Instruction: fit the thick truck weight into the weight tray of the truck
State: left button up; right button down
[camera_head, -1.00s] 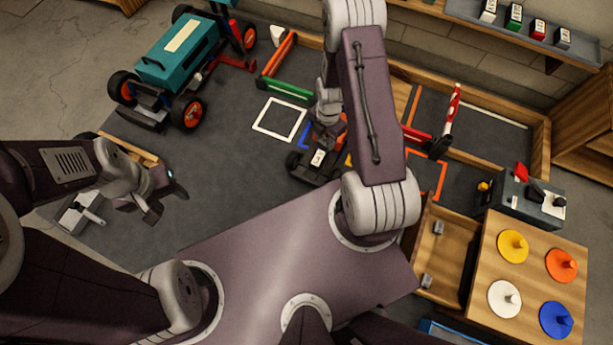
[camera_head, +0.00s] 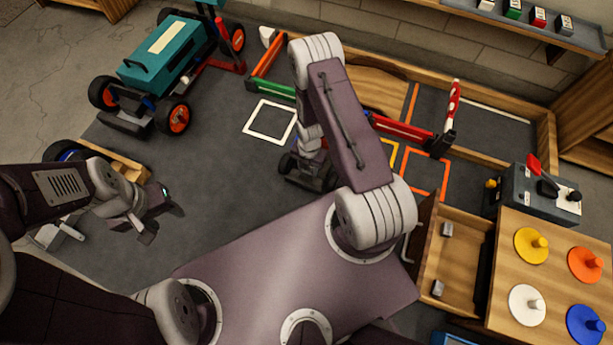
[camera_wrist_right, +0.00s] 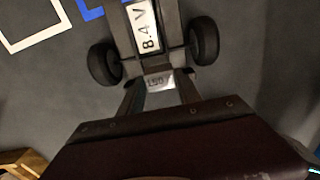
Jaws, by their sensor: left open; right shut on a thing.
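The small dark truck (camera_head: 303,174) stands on the grey mat, partly hidden by my right arm. In the right wrist view its chassis (camera_wrist_right: 170,15) carries an "8.4 V" battery (camera_wrist_right: 145,28), with a wheel on each side. My right gripper (camera_wrist_right: 158,92) is shut on a grey metal weight (camera_wrist_right: 158,83) with a marked top, close to the truck's near end. I cannot tell whether the weight touches the truck, and the weight tray is not clear. In the head view the right gripper (camera_head: 312,145) is mostly hidden. My left gripper (camera_head: 158,212) is open and empty over the mat.
Two grey weights (camera_head: 447,230) (camera_head: 437,288) lie in the open wooden drawer (camera_head: 465,255). Coloured discs (camera_head: 531,245) sit on the top beside it. A large teal vehicle (camera_head: 165,65) stands at the upper left.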

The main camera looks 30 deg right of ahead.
aim_at(306, 172)
jog(key=shift+w+a+f, duration=0.15)
jog(key=shift+w+a, duration=0.05)
jog(key=shift+w, duration=0.25)
notch_tip(306, 172, down, 4)
jog(key=b, duration=0.4)
jog(key=shift+f, duration=0.25)
jog(key=shift+r+p, duration=0.25)
jog(key=shift+p, duration=0.05)
pick_arm(q)
notch_tip(306, 172, down, 3)
jog(key=shift+r, duration=0.1)
pick_arm(e)
jog(key=shift+f, duration=0.1)
jog(key=c, duration=1.3)
grip_release()
jog(key=shift+f, duration=0.1)
jog(key=o, duration=0.5)
jog(key=shift+c, duration=0.2)
